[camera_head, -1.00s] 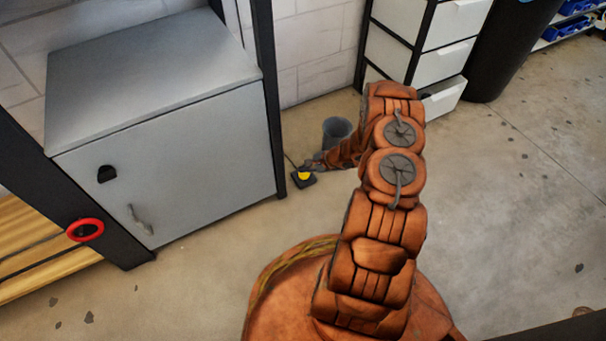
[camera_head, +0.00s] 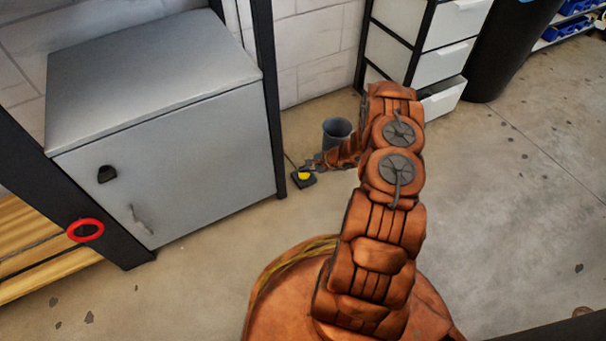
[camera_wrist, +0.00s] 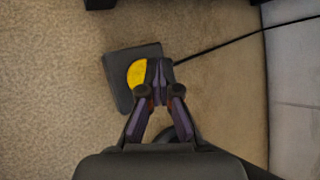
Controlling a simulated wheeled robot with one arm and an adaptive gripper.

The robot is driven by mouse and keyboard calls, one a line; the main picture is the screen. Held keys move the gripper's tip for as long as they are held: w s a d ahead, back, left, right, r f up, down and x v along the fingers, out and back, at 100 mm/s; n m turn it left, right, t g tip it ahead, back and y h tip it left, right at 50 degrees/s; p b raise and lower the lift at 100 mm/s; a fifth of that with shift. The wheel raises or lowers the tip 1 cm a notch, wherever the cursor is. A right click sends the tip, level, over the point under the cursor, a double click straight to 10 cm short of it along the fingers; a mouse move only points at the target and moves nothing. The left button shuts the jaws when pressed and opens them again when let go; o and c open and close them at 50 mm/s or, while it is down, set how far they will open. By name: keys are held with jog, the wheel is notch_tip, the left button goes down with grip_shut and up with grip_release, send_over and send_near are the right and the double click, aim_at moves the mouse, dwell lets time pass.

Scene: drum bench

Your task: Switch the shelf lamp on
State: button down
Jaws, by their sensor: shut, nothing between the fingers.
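A small dark foot switch with a yellow button (camera_head: 305,176) lies on the floor by the right front foot of the cabinet frame. In the wrist view the dark switch base (camera_wrist: 118,77) shows with its yellow button (camera_wrist: 137,74), and a black cable runs from it to the upper right. My gripper (camera_wrist: 157,65) is shut and empty, its fingertips over the right side of the yellow button. I cannot tell whether the tips touch it. In the head view my gripper (camera_head: 312,165) is small, just beside the switch. No lamp can be made out.
A grey cabinet (camera_head: 170,170) stands left of the switch. A grey bin (camera_head: 337,131) stands behind my wrist, and white drawers (camera_head: 445,60) stand further back. A red ring (camera_head: 85,230) is on the dark post at left.

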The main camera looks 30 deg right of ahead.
aim_at(305, 175)
jog(key=shift+f, duration=0.1)
jog(key=shift+f, duration=0.25)
jog(key=shift+f+p, duration=0.3)
jog(key=shift+f, duration=0.2)
dwell(0.8)
jog(key=shift+r, duration=0.1)
jog(key=shift+r+p, duration=0.55)
jog(key=shift+r, duration=0.3)
jog(key=shift+r, duration=0.15)
notch_tip(305, 175, up, 6)
jog(key=shift+f+p, duration=0.15)
jog(key=shift+p, duration=0.95)
